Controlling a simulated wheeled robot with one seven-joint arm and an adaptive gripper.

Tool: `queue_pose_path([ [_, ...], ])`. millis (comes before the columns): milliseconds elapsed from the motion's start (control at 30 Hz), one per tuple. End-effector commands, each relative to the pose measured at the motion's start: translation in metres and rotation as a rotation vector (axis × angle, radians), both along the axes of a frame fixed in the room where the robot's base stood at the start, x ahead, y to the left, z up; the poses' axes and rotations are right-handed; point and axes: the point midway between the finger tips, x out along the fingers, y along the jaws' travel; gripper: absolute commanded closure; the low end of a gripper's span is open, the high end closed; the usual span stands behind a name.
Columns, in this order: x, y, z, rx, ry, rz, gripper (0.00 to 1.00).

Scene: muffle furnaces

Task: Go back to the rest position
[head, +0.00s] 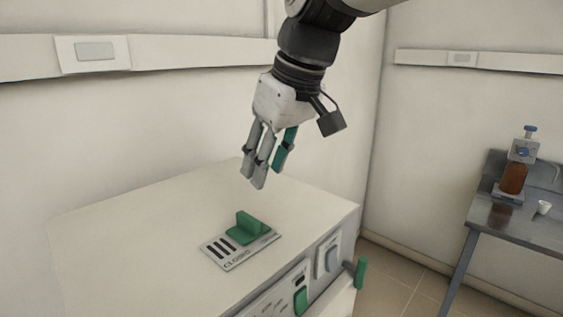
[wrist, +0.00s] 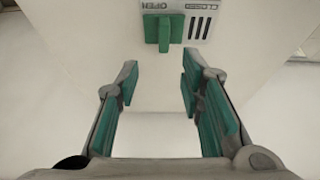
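My gripper (head: 267,160) hangs from the arm above the white furnace (head: 130,225), fingers pointing down. In the wrist view my gripper (wrist: 160,85) has its green-padded fingers spread apart with nothing between them. A green slider knob (head: 252,227) sits on a plate (head: 228,259) on the furnace top, below the gripper and apart from it. In the wrist view the green knob (wrist: 164,30) lies beyond the fingertips, at the OPEN end of the plate (wrist: 203,22), with the vent slots uncovered beside it.
The furnace front has a control panel (head: 325,262) and a green handle (head: 360,273) sticking out at the right. A metal table (head: 515,226) at the right holds a brown bottle (head: 513,178) and a small white cup (head: 543,208). Wall rails run behind. The air around the gripper is clear.

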Motion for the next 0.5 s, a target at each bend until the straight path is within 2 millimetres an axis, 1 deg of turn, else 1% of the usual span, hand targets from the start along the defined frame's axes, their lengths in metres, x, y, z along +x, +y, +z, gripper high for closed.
queue_pose_path([
  [67, -0.004, -0.01, 0.0, -0.004, -0.004, -0.028, 0.65],
  [167, -0.018, -0.038, -0.004, -0.013, -0.012, -0.11, 0.65],
  [267, -0.04, -0.079, -0.012, -0.021, -0.024, -0.238, 0.65],
  [300, -0.052, -0.097, -0.017, -0.024, -0.028, -0.295, 0.65],
  [367, -0.069, -0.122, -0.025, -0.024, -0.035, -0.382, 0.65],
  [400, -0.081, -0.137, -0.032, -0.023, -0.038, -0.437, 0.65],
  [467, -0.1, -0.159, -0.043, -0.018, -0.045, -0.519, 0.65],
  [500, -0.112, -0.172, -0.051, -0.015, -0.048, -0.571, 0.65],
])
